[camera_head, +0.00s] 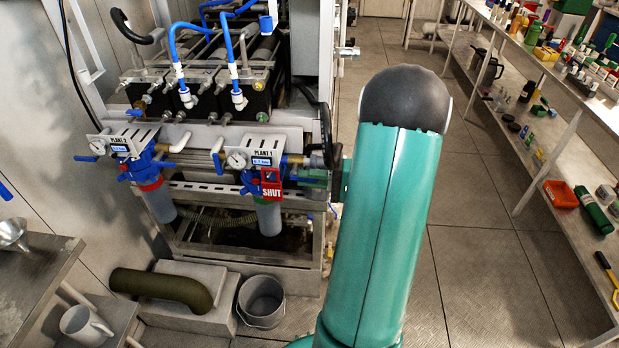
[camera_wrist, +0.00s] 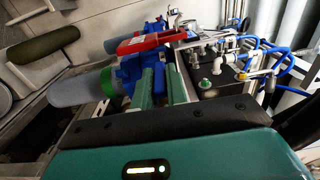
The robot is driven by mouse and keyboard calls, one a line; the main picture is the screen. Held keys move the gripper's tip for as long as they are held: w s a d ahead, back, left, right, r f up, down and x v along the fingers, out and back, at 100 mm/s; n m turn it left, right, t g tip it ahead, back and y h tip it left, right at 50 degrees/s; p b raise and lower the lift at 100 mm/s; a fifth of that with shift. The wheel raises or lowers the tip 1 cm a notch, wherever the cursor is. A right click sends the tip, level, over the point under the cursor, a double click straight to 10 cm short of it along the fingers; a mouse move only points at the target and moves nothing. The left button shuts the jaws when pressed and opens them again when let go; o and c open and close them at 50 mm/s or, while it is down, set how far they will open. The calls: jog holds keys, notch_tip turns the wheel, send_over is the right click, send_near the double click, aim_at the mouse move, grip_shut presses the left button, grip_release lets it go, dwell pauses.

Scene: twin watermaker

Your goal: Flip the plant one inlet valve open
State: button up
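The plant one unit, labelled PLANT 1 (camera_head: 262,147), has a blue filter head (camera_head: 250,180) with a round gauge (camera_head: 237,160) and a blue lever (camera_head: 218,163) at its left. A red tag reading SHUT (camera_head: 271,190) hangs at its front. The red tag (camera_wrist: 150,41) also shows in the wrist view, beside the blue filter head (camera_wrist: 130,72). My gripper (camera_wrist: 164,74) has its green fingers close to the blue head. In the head view it is at the right of plant one, partly hidden by my arm. Whether its fingers touch or hold anything is unclear.
The plant two unit (camera_head: 122,145) with its own blue lever stands to the left. Blue hoses (camera_head: 232,62) rise above the units. A grey bucket (camera_head: 262,302) and a dark green pipe (camera_head: 160,287) are below. A loaded shelf (camera_head: 560,75) stands right; the floor between is clear.

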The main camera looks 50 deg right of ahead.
jog(key=shift+o, duration=0.3)
jog(key=v, duration=1.3)
jog(key=shift+s+d, duration=0.2)
jog(key=shift+s, duration=0.1)
jog(key=w+a+r+n+g, duration=0.25)
jog(key=w+a+g, duration=0.2)
jog(key=a, duration=0.55)
jog(key=w+a+r+n+g, duration=0.25)
jog(key=a+g, duration=0.35)
jog(key=a, duration=0.4)
jog(key=s+a+r+n+t+h, duration=0.1)
jog(key=a+r+n+h, duration=0.1)
jog(key=a+h, duration=0.3)
jog(key=s+a+r+n+h, duration=0.2)
jog(key=a+h, duration=0.4)
jog(key=a, duration=0.6)
notch_tip(320, 180, up, 3)
jog(key=shift+s+a+f+n+t, duration=0.15)
jog(key=shift+s+a+n+t, duration=0.2)
jog(key=shift+n, duration=0.35)
